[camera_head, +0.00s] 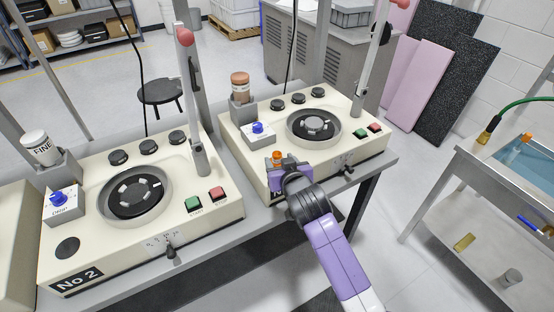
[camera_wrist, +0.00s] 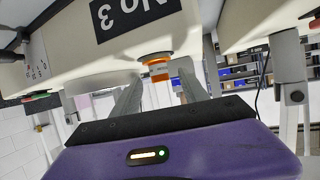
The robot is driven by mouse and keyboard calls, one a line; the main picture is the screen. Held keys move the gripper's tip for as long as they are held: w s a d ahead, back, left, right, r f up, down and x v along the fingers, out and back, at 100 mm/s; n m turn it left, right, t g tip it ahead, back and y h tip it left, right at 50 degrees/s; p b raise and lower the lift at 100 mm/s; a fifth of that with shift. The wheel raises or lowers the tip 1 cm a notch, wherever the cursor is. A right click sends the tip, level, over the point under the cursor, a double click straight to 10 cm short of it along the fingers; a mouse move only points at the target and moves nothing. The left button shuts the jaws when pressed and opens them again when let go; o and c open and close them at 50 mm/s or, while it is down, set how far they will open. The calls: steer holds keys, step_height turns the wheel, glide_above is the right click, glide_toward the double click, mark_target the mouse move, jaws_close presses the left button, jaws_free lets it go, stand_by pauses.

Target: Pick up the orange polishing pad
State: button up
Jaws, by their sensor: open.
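The orange polishing pad (camera_head: 277,155) is small and sits at the front left corner of the right-hand cream polishing machine (camera_head: 240,155). My gripper (camera_head: 284,168) is right in front of it in the head view and partly hides that corner. In the wrist view, the orange pad (camera_wrist: 157,61) shows between and just beyond the tips of my two fingers, close to the machine's body. My gripper (camera_wrist: 158,82) is open, with a gap around the pad. I cannot tell whether either finger touches it.
A second machine (camera_head: 105,240) marked No 2 stands to the left. The right machine has a round platen (camera_head: 313,126), an upright arm post and a blue knob (camera_head: 257,128) near my gripper. A metal sink bench (camera_head: 480,170) stands at the right. The floor between is clear.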

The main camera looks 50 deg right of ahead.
mark_target(278, 158)
steer(key=shift+p+x, duration=0.35)
steer(key=shift+x, duration=1.75)
jaws_close()
